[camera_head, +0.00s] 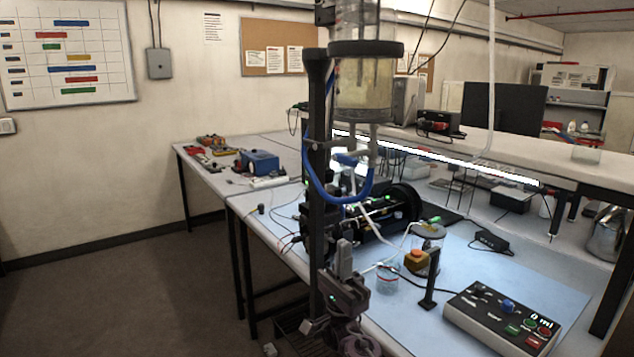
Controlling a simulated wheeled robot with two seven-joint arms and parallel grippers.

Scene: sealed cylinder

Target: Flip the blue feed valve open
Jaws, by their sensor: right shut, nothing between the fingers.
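The blue feed valve (346,159) shows as a small blue handle on the pale fitting below the clear reservoir (364,92). Its exact handle angle is too small to tell. The reservoir holds yellowish liquid and hangs beside a dark upright post (317,200). A blue tube (333,202) loops beneath the fitting. My right gripper (341,262) is low at the front of the post, with its fingers pointing up. It is shut and empty, well below the valve and apart from it. My left gripper is not in view.
Dark apparatus with a cylinder (404,202) stands behind the post. A jar (427,245), a small beaker (388,279), a short black stand (430,277) and a control box (504,317) occupy the blue mat (470,258). A raised shelf (520,160) runs along the back right.

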